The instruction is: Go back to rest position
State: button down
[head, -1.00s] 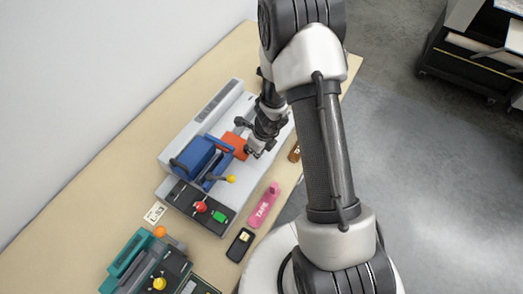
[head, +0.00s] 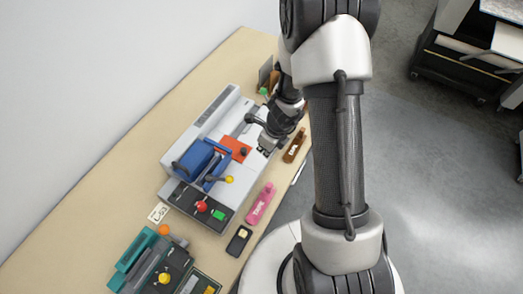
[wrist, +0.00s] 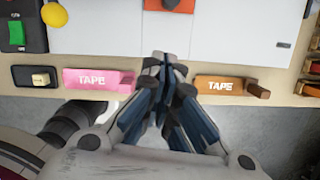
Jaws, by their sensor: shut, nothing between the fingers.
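My gripper (head: 268,143) is over the right front part of the grey machine (head: 232,118) in the head view. In the wrist view my gripper (wrist: 167,65) has its fingertips together with nothing between them. They point at the machine's front edge, between a pink tape block (wrist: 98,79) and a brown tape block (wrist: 225,86).
A black control panel with a red knob (head: 202,206) and a green switch (head: 218,215) sits at the machine's near end. A teal machine (head: 140,258) stands nearer on the bench. A small black box (head: 239,240) lies by the front edge. Open floor lies right.

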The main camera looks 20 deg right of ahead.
jog(key=shift+s+d+r, duration=0.1)
jog(key=shift+s+r, duration=0.1)
jog(key=shift+r, duration=0.45)
jog(key=s+a+r+n+t+y+b, duration=0.1)
jog(key=s+a+r+n+b, duration=0.15)
jog(key=a+r+n, duration=0.4)
jog(key=s+a+r+n+t+y+b, duration=0.1)
jog(key=s+a+r+n+b, duration=0.2)
jog(key=r+n, duration=0.6)
jog(key=s+d+r+n+h+b, duration=0.1)
jog(key=s+r+n+b, duration=0.1)
jog(key=s+n, duration=0.5)
jog(key=s+d+r+n+h+b, duration=0.1)
jog(key=s+d+n+h+b, duration=0.1)
jog(key=s+n+b, duration=0.3)
jog(key=s+n, duration=0.2)
jog(key=s, duration=0.1)
jog(key=shift+r+n, duration=0.35)
